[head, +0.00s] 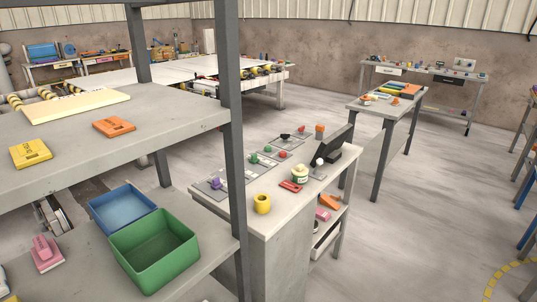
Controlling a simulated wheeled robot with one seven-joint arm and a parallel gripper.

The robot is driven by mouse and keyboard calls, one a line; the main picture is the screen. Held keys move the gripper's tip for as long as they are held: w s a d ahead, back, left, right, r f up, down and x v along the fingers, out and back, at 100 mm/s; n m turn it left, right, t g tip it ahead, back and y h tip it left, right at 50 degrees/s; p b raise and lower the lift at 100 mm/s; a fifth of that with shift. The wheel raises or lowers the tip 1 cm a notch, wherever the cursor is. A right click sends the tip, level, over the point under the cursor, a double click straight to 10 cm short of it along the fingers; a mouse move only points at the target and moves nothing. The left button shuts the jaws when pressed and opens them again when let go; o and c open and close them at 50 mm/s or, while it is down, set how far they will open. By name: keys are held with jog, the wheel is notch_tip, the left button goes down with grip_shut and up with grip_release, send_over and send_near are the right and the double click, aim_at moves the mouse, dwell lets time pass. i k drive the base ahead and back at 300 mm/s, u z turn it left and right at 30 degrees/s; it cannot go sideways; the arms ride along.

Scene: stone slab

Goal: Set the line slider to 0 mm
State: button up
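A pale stone-topped bench (283,210) stands at the middle, beyond a grey shelf rack. On it lie several grey control panels with small coloured knobs. These include a purple knob (216,183), a green knob (254,158), a red knob (283,155) and a white ball knob (320,161). A dark tilted screen (336,144) stands at the bench's right side. I cannot tell which control is the line slider, and no scale or reading is legible. My gripper is not in view.
The rack's post (231,120) and shelves (175,130) fill the left foreground, with a green bin (153,250) and a blue bin (122,207). A yellow mug (262,204) stands on the bench's near end. Open floor (410,240) lies to the right.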

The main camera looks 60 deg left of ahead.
aim_at(254, 159)
jog(key=z, duration=0.05)
jog(key=i, duration=0.95)
jog(key=u, duration=2.9)
